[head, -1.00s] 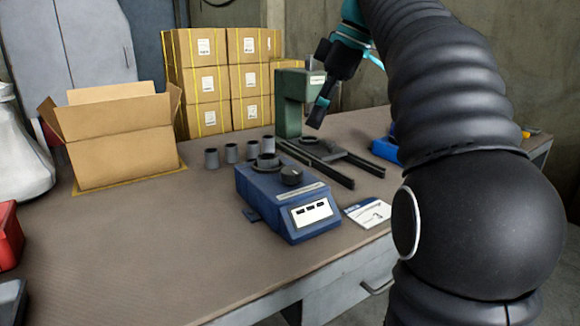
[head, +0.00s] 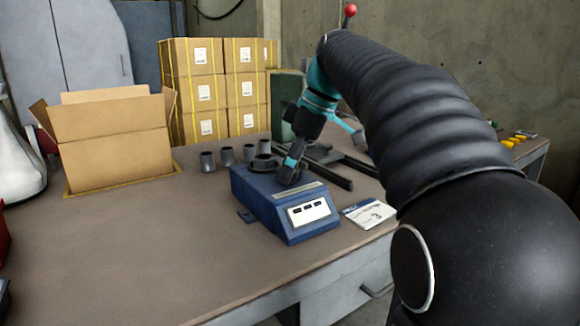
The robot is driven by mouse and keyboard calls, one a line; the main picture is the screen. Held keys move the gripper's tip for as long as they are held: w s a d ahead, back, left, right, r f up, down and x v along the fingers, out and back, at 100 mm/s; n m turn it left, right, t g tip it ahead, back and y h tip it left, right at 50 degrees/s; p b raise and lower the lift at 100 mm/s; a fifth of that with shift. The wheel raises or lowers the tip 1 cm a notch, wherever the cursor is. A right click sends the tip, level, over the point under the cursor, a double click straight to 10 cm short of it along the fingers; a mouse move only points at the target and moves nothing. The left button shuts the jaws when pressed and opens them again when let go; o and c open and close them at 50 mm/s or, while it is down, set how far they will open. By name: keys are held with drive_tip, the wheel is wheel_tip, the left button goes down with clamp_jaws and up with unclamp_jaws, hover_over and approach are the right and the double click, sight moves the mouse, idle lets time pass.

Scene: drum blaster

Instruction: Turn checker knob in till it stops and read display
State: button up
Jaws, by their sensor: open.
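The blue checker (head: 284,204) stands on the table with its display (head: 308,212) on the sloped front face; the display shows small dark marks too small to read. A dark round socket (head: 263,163) sits on its top at the back left. The checker knob, on the top right of the housing, is mostly hidden by my gripper (head: 290,176). My gripper points down at the knob; its fingertips are at or just above it. I cannot tell whether they touch it.
Several grey cylinders (head: 227,156) stand behind the checker. An open cardboard box (head: 112,145) is at the left, with stacked cartons (head: 210,88) behind. A white card (head: 369,213) lies right of the checker. Dark rails (head: 330,172) and a green press (head: 286,95) are behind.

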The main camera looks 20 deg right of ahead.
drive_tip(key=c, duration=1.1)
drive_tip(key=shift+m, duration=0.3)
drive_tip(key=m, duration=0.2)
drive_tip(key=m+t+h, duration=0.1)
drive_tip(key=m, duration=0.1)
drive_tip(key=shift+s+a+m+t+p, duration=0.1)
drive_tip(key=shift+m+t+p, duration=0.2)
drive_tip(key=m+h, duration=0.1)
drive_tip(key=m, duration=0.1)
drive_tip(key=m+h+p, duration=0.1)
drive_tip(key=m, duration=0.2)
drive_tip(key=shift+a+r+t, duration=0.1)
drive_tip(key=shift+a+t, duration=0.05)
drive_tip(key=shift+t, duration=0.25)
drive_tip(key=m+h+p, duration=0.2)
drive_tip(key=m, duration=0.3)
drive_tip(key=shift+a+m, duration=0.1)
drive_tip(key=shift+m, duration=0.3)
drive_tip(key=m+h, duration=0.1)
drive_tip(key=m, duration=0.1)
drive_tip(key=m+g+p, duration=0.1)
drive_tip(key=m, duration=0.1)
drive_tip(key=shift+m+h+p, duration=0.3)
drive_tip(key=shift+h, duration=0.1)
